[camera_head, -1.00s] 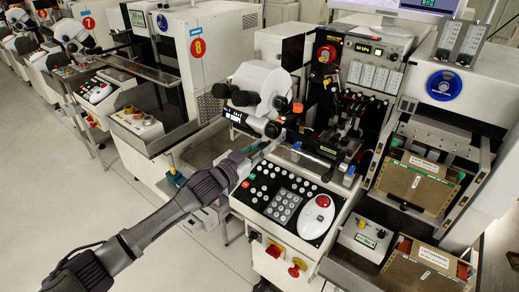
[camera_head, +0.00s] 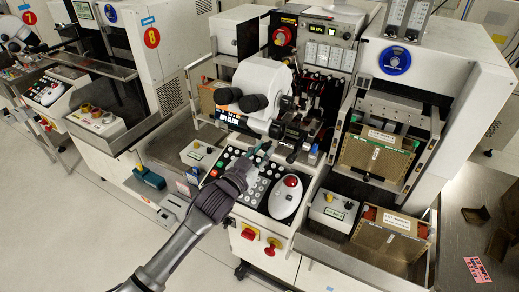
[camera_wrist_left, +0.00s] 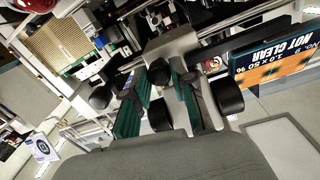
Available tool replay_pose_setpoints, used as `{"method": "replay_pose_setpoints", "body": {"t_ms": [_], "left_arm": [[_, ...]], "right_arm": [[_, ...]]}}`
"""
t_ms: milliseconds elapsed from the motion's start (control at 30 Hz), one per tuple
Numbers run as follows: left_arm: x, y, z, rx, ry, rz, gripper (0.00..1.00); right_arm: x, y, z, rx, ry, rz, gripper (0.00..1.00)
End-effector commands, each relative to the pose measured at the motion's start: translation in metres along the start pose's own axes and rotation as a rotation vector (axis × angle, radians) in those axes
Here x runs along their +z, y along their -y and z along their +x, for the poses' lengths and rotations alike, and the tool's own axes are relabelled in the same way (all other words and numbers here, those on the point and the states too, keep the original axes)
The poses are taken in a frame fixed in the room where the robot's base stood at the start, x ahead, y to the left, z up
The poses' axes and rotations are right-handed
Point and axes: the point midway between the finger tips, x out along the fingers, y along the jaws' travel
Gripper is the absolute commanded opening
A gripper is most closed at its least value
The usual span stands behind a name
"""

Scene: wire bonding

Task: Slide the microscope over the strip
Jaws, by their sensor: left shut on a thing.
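The white microscope (camera_head: 262,84) with black eyepieces stands over the middle of the bonding machine, in front of the black bonding parts. My left gripper (camera_head: 264,153) reaches up from below and is shut at the microscope's lower front, on what looks like its handle. The microscope's small screen (camera_wrist_left: 275,62) reads "NOT CLEAR". The strip cannot be made out; the microscope and dark parts cover that area. My right gripper is not in view.
A brown magazine (camera_head: 376,152) stands on the right, and another brown magazine (camera_head: 208,97) stands left of the microscope. A small control box (camera_head: 333,210) sits front right.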

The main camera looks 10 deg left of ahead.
Motion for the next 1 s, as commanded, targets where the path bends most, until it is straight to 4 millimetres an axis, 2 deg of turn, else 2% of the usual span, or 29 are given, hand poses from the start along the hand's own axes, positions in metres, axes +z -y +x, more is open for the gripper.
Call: {"method": "replay_pose_setpoints", "body": {"t_ms": [33,67,200,567,667,1000], "left_arm": [[0.000,0.002,0.000,-0.003,0.001,0.001,0.00],[0.000,0.002,0.000,-0.003,0.001,0.001,0.30],[0.000,0.002,0.000,-0.003,0.001,0.001,0.51],[0.001,0.002,-0.005,-0.002,0.001,0.000,0.51],[0.002,0.002,-0.018,-0.002,0.003,0.001,0.51],[0.002,0.001,-0.089,-0.001,0.004,0.000,0.51]], "right_arm": [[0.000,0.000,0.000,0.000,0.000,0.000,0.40],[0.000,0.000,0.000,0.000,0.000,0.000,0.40],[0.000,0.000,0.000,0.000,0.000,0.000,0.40],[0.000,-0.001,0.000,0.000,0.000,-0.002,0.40],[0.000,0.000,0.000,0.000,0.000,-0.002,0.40],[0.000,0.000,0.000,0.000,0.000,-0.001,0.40]]}}
